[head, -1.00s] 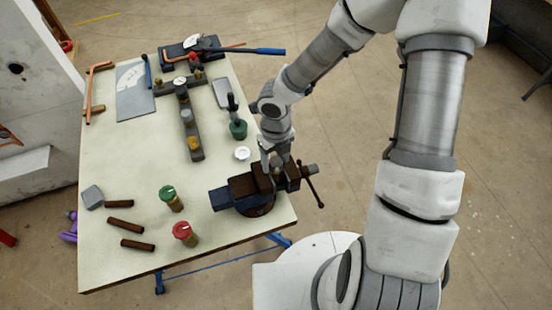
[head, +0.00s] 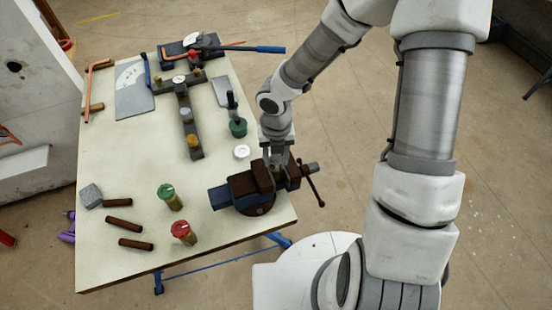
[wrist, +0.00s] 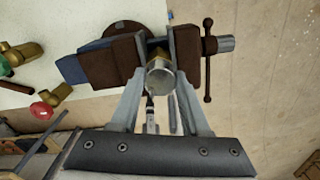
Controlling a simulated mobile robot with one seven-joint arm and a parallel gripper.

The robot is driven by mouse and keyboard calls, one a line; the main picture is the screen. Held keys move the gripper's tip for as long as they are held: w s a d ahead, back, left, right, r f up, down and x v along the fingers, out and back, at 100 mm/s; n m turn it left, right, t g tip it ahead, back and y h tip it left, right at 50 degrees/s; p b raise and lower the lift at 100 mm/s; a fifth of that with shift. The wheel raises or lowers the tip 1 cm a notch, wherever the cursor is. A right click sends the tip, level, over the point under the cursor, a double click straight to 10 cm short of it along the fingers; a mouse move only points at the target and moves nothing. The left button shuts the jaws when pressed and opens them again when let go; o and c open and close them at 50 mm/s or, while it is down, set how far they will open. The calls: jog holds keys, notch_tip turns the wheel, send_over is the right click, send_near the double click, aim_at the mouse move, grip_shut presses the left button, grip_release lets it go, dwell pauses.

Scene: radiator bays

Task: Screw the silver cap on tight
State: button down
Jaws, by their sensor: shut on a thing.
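The silver cap (wrist: 160,77) sits at the vise jaws in the wrist view, with a brass-coloured part just behind it between the jaws. My gripper (wrist: 158,80) has one finger on each side of the cap and is shut on it. The vise (head: 252,188), brown and blue, stands at the table's near right corner; it also shows in the wrist view (wrist: 112,62). In the head view my gripper (head: 279,160) points down at the vise, and the cap is largely hidden there. How far the cap is threaded cannot be told.
The vise handle (head: 315,190) sticks out to the right. A white round piece (head: 242,152) and a green-based tool (head: 238,127) lie behind the vise. Green-capped (head: 169,196) and red-capped (head: 183,232) brass parts stand left of it.

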jog(key=m+b, duration=0.1)
jog(key=m, duration=0.5)
jog(key=shift+f+b, duration=0.2)
jog(key=shift+b, duration=0.1)
jog(key=m+b, duration=0.2)
jog(key=m, duration=0.4)
jog(key=shift+m, duration=0.3)
jog(key=m+b, duration=0.2)
jog(key=m, duration=0.4)
jog(key=shift+f+b, duration=0.1)
jog(key=shift+b, duration=0.25)
jog(key=m+b, duration=0.2)
jog(key=m, duration=0.3)
jog(key=shift+r+m+b, duration=0.2)
jog(key=shift+m+b, duration=0.1)
jog(key=shift+m, duration=0.7)
jog(key=c, duration=0.6)
grip_release()
